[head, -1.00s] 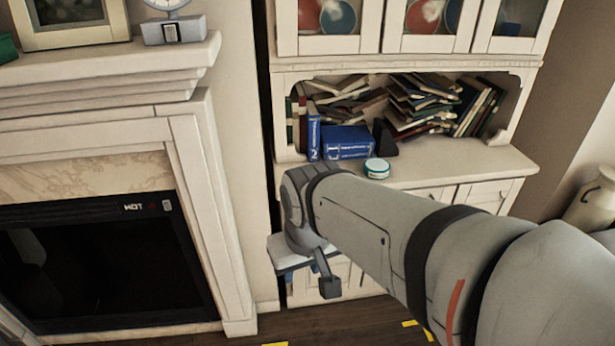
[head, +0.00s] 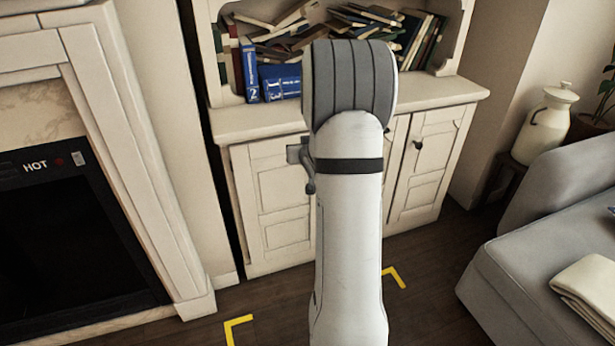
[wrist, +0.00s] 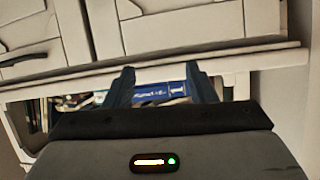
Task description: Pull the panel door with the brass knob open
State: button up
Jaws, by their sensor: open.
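In the head view a cream cabinet stands ahead with panel doors below its counter. The left panel door (head: 275,190) and the right panel door (head: 425,165) look shut. A small dark knob (head: 418,145) shows on the right door; I cannot tell if it is brass. My arm hides the middle of the cabinet front and most of my gripper. In the wrist view, which looks upside down, my gripper (wrist: 161,76) has its two dark fingers apart with nothing between them. Panel doors (wrist: 190,22) fill the top, and the fingers touch no knob there.
The counter (head: 245,122) juts out above the doors, with a blue book (head: 280,82) and piled books on it. A fireplace (head: 70,235) is at left, a grey sofa (head: 545,270) at right. Dark floor (head: 430,290) lies open before the cabinet.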

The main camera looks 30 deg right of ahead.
jog(key=d+f+m+t+b, duration=0.1)
jog(key=d+f+t+b, duration=0.1)
jog(key=d+f+b, duration=0.45)
jog(key=d+f+t+b, duration=0.15)
jog(key=d+f, duration=0.25)
jog(key=f, duration=0.6)
jog(key=shift+t, duration=0.45)
jog(key=x, duration=0.7)
jog(key=shift+s+d+r+b, duration=0.1)
jog(key=shift+d+r+b, duration=0.05)
jog(key=shift+d+b, duration=0.15)
grip_shut()
